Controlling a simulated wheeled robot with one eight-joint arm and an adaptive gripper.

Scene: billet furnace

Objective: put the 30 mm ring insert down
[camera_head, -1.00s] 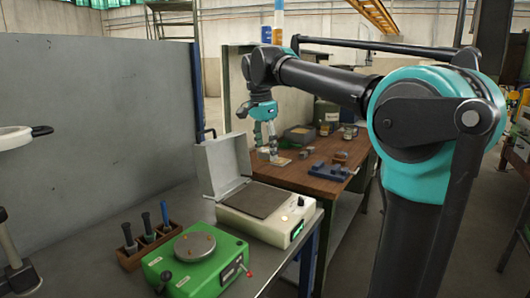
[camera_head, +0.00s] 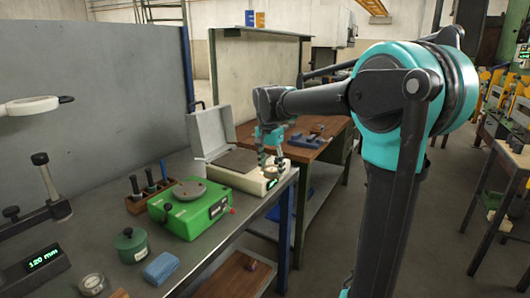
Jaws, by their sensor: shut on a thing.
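My gripper (camera_head: 271,161) is teal with grey fingers and points down at the right end of a cream bench device (camera_head: 245,176) with a raised grey lid. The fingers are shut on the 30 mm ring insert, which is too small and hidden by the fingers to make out. I cannot tell whether the fingers are in front of, above or just behind the device's control end.
A green device (camera_head: 190,211) with a round plate and a tool rack (camera_head: 148,190) stand on the grey bench (camera_head: 100,185). A green pot (camera_head: 131,245), blue block (camera_head: 161,268) and gauge stand (camera_head: 48,185) are nearer. A wooden table (camera_head: 300,150) stands behind.

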